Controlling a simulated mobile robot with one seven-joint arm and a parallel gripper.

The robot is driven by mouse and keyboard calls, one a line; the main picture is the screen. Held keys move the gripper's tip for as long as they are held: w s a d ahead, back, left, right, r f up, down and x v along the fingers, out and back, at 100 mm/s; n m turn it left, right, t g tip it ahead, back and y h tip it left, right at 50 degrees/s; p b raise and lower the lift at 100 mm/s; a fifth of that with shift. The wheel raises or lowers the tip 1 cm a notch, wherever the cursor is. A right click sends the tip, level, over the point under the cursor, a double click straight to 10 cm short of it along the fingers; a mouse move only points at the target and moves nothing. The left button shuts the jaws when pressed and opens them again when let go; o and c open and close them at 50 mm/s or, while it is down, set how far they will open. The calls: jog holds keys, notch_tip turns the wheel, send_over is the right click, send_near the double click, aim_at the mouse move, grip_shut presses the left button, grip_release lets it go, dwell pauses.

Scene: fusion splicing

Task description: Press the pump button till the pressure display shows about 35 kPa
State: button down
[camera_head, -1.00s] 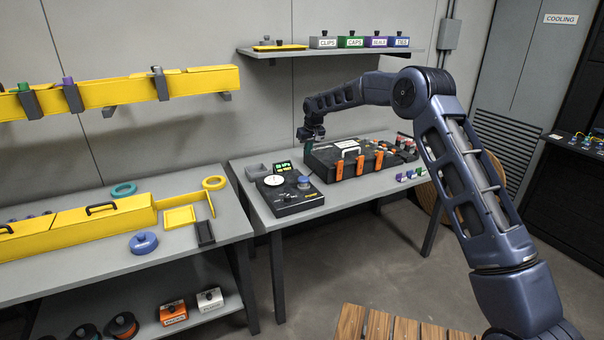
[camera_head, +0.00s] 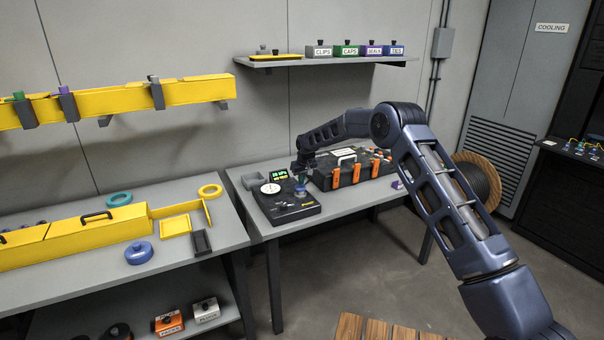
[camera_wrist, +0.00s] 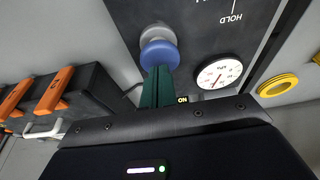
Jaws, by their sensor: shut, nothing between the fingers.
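The black pump box (camera_head: 289,209) lies on the right-hand table, with a round white dial (camera_head: 270,188) on top. Its blue pump button (camera_head: 300,192) sits on a grey collar. I cannot tell how far the button is pressed.
A black case with orange latches (camera_head: 356,174) stands close to the right of the pump. A shelf with labelled boxes (camera_head: 318,50) hangs above.

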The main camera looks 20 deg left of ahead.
aim_at(302, 187)
jog(key=shift+f, duration=0.55)
jog(key=shift+f, duration=1.45)
notch_tip(302, 187, up, 5)
jog(key=shift+f, duration=0.15)
jog(key=v, duration=0.9)
jog(key=shift+r, duration=0.35)
jog(key=shift+d+r, duration=0.1)
jog(key=shift+d, duration=0.05)
